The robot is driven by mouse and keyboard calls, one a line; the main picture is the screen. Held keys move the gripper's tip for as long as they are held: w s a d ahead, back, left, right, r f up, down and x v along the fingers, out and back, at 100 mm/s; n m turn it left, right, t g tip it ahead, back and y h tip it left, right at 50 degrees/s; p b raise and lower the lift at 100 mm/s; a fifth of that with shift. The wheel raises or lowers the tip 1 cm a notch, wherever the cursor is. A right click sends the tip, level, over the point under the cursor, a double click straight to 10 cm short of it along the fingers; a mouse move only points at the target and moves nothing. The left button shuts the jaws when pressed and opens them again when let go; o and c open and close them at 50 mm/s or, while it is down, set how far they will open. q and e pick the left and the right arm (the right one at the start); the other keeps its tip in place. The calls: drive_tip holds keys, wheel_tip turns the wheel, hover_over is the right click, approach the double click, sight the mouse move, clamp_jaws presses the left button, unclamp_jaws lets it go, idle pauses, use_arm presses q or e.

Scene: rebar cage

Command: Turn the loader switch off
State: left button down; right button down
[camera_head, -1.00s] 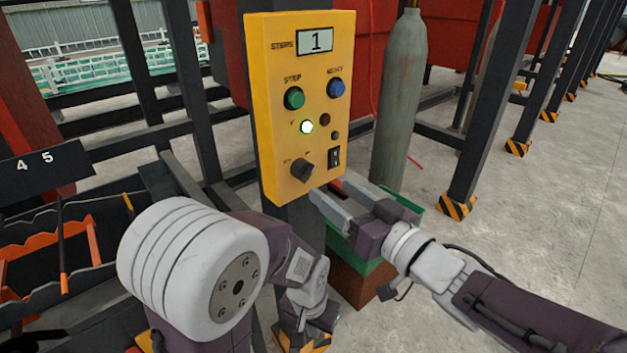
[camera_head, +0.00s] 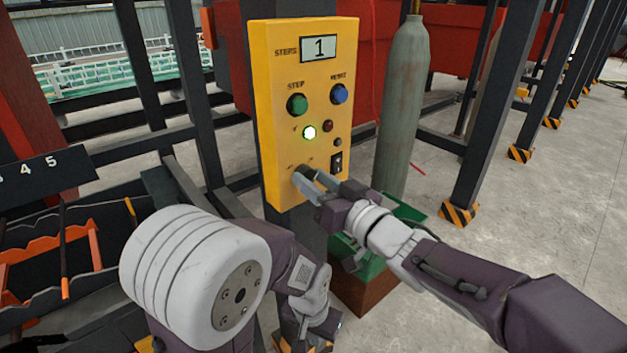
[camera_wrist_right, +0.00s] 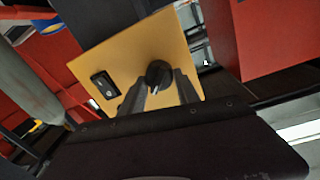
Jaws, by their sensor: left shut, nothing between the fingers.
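A yellow control box (camera_head: 277,120) shows a black rotary knob (camera_head: 308,171) low on its face and a black rocker switch (camera_head: 337,162) to its right. The labels beside them are too small to read. My right gripper (camera_head: 314,184) is open at the knob, partly covering it. In the right wrist view the knob (camera_wrist_right: 158,73) lies between the tips of the two spread fingers, with a white pointer mark on it, and the rocker switch (camera_wrist_right: 104,84) is to the left. My left gripper (camera_head: 312,330) is low, below the box, shut and empty; its fingers are barely visible.
Dark posts surround the box; open floor lies right.

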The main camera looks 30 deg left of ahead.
drive_tip(key=shift+f, duration=0.1)
drive_tip(key=shift+s+f+n+y+b, duration=0.1)
drive_tip(key=shift+n+y+b, duration=0.1)
drive_tip(key=shift+n+b, duration=2.15)
drive_tip(key=shift+w+f+n+y+b, duration=0.15)
drive_tip(key=shift+n+b, duration=0.75)
drive_tip(key=shift+n, duration=2.9)
drive_tip(key=shift+s+n+y+b, duration=0.2)
drive_tip(key=shift+n+b, duration=1.45)
drive_tip(key=shift+n, duration=1.4)
drive_tip(key=shift+g, duration=0.4)
drive_tip(key=c, duration=0.9)
unclamp_jaws()
